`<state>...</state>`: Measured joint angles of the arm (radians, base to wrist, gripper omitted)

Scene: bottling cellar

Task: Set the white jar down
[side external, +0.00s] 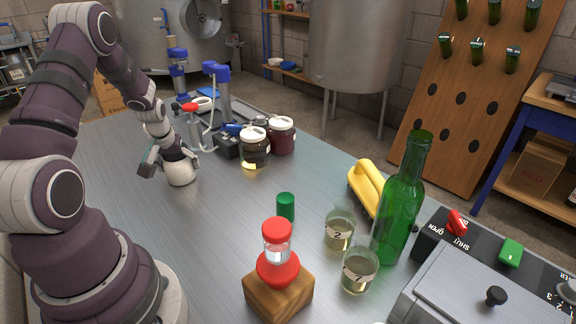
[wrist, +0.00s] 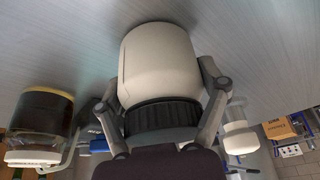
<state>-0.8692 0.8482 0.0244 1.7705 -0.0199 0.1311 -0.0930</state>
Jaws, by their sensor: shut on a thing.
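The white jar (side external: 180,173) is at the far left of the metal table in the side external view. It is upright, and its base looks to be at the table top; I cannot tell if it touches. In the wrist view the white jar (wrist: 160,65) fills the middle, with its black ribbed lid (wrist: 162,116) towards me. My gripper (side external: 172,158) is above the jar and shut on it; the fingers also show on either side of the jar in the wrist view (wrist: 165,105).
A dark-filled jar (side external: 255,150) and a dark red jar (side external: 282,136) stand right of the white jar. A blue-topped bottling device (side external: 222,95) is behind. The table's left middle is clear.

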